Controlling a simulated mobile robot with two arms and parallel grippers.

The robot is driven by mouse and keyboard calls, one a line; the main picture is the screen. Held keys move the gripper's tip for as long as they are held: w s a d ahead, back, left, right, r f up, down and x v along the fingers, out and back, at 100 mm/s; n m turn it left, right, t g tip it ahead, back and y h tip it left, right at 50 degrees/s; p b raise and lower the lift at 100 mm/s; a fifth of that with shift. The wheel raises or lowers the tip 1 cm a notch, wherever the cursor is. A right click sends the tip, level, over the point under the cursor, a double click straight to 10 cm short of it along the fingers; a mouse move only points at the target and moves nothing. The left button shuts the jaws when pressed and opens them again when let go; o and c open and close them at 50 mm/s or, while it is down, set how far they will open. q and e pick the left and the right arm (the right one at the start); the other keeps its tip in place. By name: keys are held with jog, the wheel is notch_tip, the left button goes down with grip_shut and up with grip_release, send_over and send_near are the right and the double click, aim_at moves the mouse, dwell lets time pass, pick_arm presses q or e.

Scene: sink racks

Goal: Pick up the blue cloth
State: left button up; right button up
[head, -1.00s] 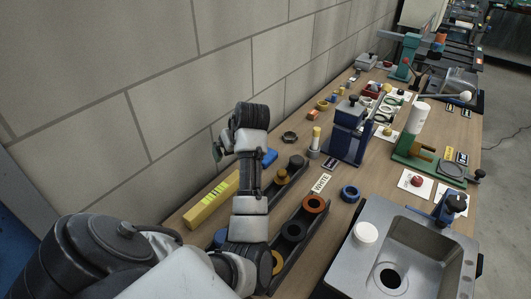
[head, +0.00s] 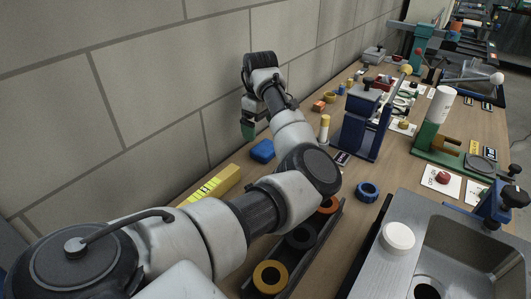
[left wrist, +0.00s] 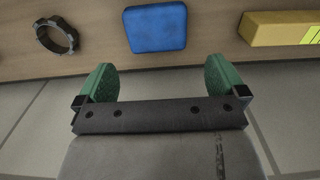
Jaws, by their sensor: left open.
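The blue cloth (head: 262,151) looks like a small folded blue block. It lies on the wooden bench near the wall, beyond the end of the yellow bar. In the left wrist view the cloth (left wrist: 156,29) is at the top centre, ahead of and between the green fingertips, apart from them. My left gripper (head: 249,130) is above the cloth near the wall; in the left wrist view the gripper (left wrist: 161,84) is open and empty. My right gripper is in neither view.
A yellow bar (head: 213,186) lies along the wall edge. A dark ring (left wrist: 57,36) lies on the bench to one side of the cloth. A blue stand (head: 361,124), a yellow-topped cylinder (head: 324,128) and a sink (head: 462,237) are to the right. The wall runs close along the bench.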

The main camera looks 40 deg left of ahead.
aim_at(262, 145)
pick_arm(q)
notch_tip(262, 145, down, 7)
jog(key=shift+w+f, duration=0.15)
jog(key=shift+c, duration=0.2)
jog(key=c, duration=0.7)
jog(key=shift+r, duration=5.05)
